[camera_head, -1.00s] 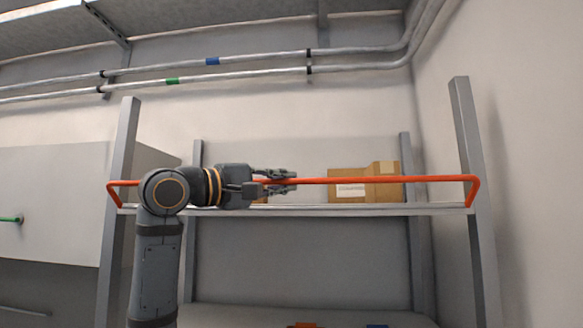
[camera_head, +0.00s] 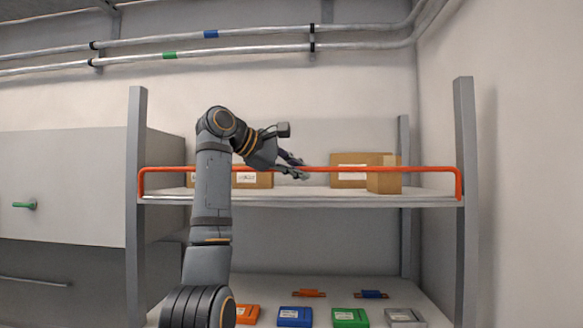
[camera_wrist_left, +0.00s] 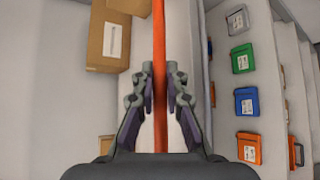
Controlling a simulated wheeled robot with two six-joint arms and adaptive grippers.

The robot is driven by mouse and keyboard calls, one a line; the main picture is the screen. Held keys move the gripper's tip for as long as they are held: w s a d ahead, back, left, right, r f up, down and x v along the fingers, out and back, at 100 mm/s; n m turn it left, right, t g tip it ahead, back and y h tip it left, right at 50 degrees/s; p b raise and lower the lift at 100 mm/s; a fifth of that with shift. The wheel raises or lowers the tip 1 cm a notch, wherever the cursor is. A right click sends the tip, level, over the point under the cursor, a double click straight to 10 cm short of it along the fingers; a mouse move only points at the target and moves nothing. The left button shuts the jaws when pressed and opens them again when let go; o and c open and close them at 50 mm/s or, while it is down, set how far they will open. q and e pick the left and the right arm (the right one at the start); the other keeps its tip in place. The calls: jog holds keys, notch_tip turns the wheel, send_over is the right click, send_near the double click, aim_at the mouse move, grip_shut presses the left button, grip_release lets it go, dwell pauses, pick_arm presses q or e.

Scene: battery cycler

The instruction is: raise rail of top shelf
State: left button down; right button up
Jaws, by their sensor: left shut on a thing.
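The orange rail (camera_head: 400,169) of the top shelf (camera_head: 300,197) runs across the shelf's front edge between the two front posts. Its short end arms stand upright, so the bar sits above the shelf board. My left gripper (camera_head: 298,172) is shut on the rail near its middle, with its arm rising from below and tilting down onto the bar. In the left wrist view the rail (camera_wrist_left: 160,60) passes between the two fingers (camera_wrist_left: 164,100), one on each side. My right gripper is not in view.
Cardboard boxes (camera_head: 384,180) stand on the top shelf behind the rail. Grey posts (camera_head: 465,200) flank the shelf. Coloured battery units (camera_head: 350,317) sit on the lower shelf. Pipes (camera_head: 250,51) run along the wall above. A grey cabinet (camera_head: 60,190) stands left.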

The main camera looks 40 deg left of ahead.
pick_arm(q)
jog(key=shift+w+a+g, duration=0.1)
jog(key=shift+w+g, duration=0.1)
jog(key=shift+g, duration=0.1)
jog(key=c, duration=1.4)
grip_release()
jog(key=shift+a, duration=0.1)
jog(key=shift+o, duration=0.2)
jog(key=v, duration=0.7)
jog(key=shift+s, duration=0.25)
jog(key=shift+w+a, duration=0.1)
jog(key=shift+w, duration=0.05)
